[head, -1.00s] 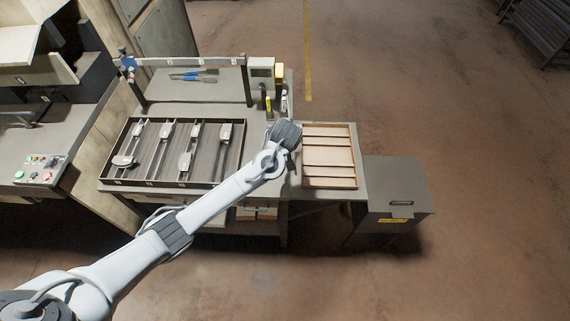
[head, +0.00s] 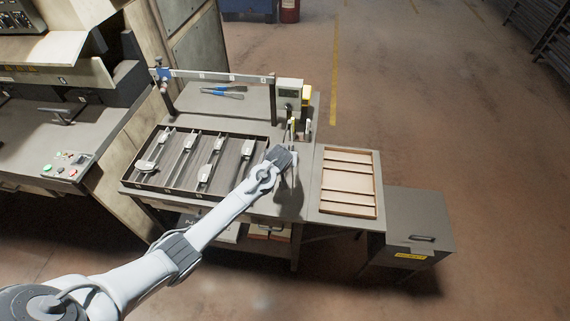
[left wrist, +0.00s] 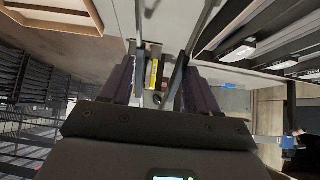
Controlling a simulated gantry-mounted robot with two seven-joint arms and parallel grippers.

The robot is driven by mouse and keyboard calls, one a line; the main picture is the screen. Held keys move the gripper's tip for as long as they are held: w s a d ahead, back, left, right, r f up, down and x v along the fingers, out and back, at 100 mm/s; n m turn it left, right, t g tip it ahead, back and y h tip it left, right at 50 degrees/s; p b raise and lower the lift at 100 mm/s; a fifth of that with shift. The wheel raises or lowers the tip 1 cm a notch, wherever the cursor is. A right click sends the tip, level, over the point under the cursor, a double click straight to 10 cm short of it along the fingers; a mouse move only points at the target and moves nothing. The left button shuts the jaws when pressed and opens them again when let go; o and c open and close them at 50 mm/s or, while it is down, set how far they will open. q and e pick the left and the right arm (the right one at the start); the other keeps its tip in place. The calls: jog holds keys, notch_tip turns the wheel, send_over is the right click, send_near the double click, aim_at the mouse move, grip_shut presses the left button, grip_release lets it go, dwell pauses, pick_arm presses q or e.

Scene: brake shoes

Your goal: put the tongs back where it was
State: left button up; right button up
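My left gripper (head: 283,157) is above the table strip between the dark rack and the wooden tray. In the left wrist view, two dark finger pads (left wrist: 160,85) stand either side of two thin grey metal bars (left wrist: 198,38). The bars spread apart away from the pads and look like the legs of the tongs, held in the gripper. In the head view the wrist hides most of them; a light sliver (head: 295,170) shows beside it. A blue-handled two-pronged tool (head: 222,91) lies at the back of the table. My right gripper is not in view.
The dark rack (head: 125,183) with several metal brake parts is left of the gripper. The wooden tray (head: 377,185) with slats is to the right. A meter box (head: 289,91) and small bottles stand behind. An overhead bar (head: 225,77) spans the table's back. A grey cabinet (head: 420,212) stands right.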

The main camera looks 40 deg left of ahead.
pick_arm(q)
notch_tip(320, 180, down, 4)
dwell(0.4)
jog(key=shift+f, duration=0.15)
jog(key=o, duration=0.5)
jog(key=shift+o, duration=0.2)
jog(key=p+v, duration=0.1)
jog(key=v, duration=1.1)
jog(key=s+d+f+m+g+h, duration=0.1)
jog(key=s+d+f+m+h, duration=0.1)
jog(key=s+d, duration=0.45)
jog(key=s+d+f+m+g+h, duration=0.1)
jog(key=s+d+f+m, duration=0.25)
jog(key=s, duration=0.65)
jog(key=s+d+r+m, duration=0.1)
jog(key=s+d+r, duration=0.1)
jog(key=s, duration=0.5)
jog(key=s+d+r+m+g+h, duration=0.1)
jog(key=s+d+r, duration=0.1)
jog(key=s, duration=0.6)
jog(key=shift+d+g, duration=0.3)
jog(key=shift+d, duration=0.05)
